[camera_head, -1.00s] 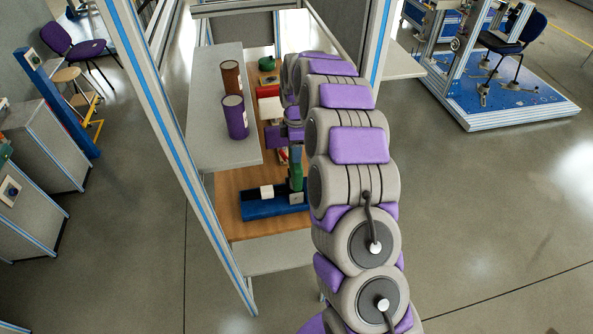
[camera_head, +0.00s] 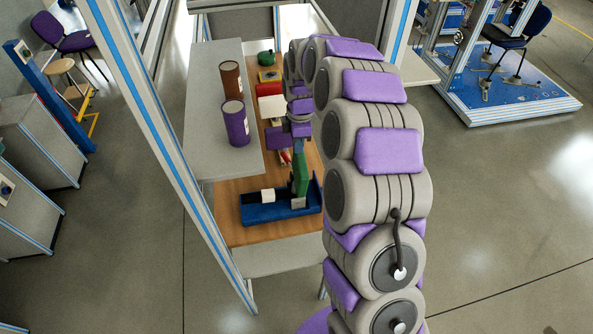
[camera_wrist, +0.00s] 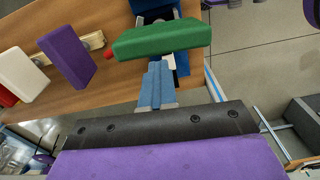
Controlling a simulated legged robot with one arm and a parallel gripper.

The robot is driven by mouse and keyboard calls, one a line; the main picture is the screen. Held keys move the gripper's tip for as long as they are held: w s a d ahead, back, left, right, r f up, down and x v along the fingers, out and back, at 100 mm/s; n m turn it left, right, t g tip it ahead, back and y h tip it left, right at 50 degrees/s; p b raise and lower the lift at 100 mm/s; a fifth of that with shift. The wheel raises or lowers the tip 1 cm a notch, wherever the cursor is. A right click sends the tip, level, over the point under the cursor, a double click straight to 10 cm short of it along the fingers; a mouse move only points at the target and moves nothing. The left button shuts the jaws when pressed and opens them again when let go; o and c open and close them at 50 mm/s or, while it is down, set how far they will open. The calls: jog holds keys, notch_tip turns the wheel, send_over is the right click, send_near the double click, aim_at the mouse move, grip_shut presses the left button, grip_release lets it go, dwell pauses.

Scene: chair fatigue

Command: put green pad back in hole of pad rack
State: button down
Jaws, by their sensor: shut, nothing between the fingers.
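The green pad (camera_wrist: 160,40) lies across the wrist view just beyond my fingertips. In the head view the green pad (camera_head: 301,172) stands upright by the right end of a blue fixture (camera_head: 262,215). My gripper (camera_wrist: 158,66) is shut and empty, its blue fingers pointing at the pad's near edge; I cannot tell whether they touch. In the head view my gripper (camera_head: 299,146) is small and partly hidden behind my arm.
The wooden tabletop (camera_head: 232,190) carries these things. A grey shelf (camera_head: 205,120) at left bears a purple can (camera_head: 235,124) and a brown can (camera_head: 230,80). Frame posts (camera_head: 150,120) stand close by. A green round object (camera_head: 265,58) sits at the back.

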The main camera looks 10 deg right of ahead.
jog(key=c, duration=1.8)
grip_release()
jog(key=shift+w+d, duration=0.1)
jog(key=shift+w, duration=0.05)
jog(key=o, duration=0.4)
jog(key=shift+d+r, duration=0.1)
jog(key=shift+r, duration=0.6)
jog(key=r, duration=1.6)
jog(key=shift+d, duration=0.2)
